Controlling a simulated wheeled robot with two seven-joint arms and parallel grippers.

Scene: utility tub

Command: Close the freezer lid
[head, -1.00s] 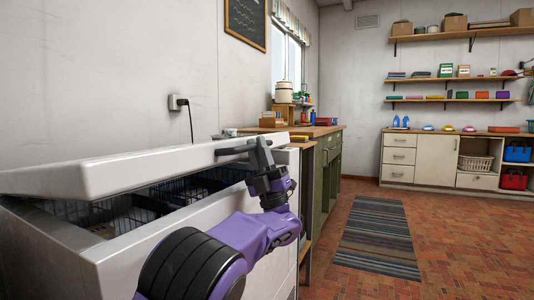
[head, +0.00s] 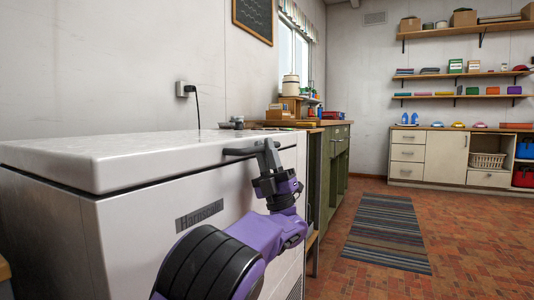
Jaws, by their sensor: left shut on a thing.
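The white chest freezer (head: 150,235) stands at the left of the head view. Its lid (head: 95,160) lies flat on the body, with only a thin dark seam along the front and side. My left gripper (head: 265,158) is at the front of the lid, shut on the grey lid handle (head: 240,151). The freezer's inside is hidden by the lid. My right gripper does not show.
A green cabinet with a wooden top (head: 335,125) stands just beyond the freezer. A striped rug (head: 388,232) lies on the open brick floor to the right. A cord hangs from a wall outlet (head: 182,90) behind the freezer.

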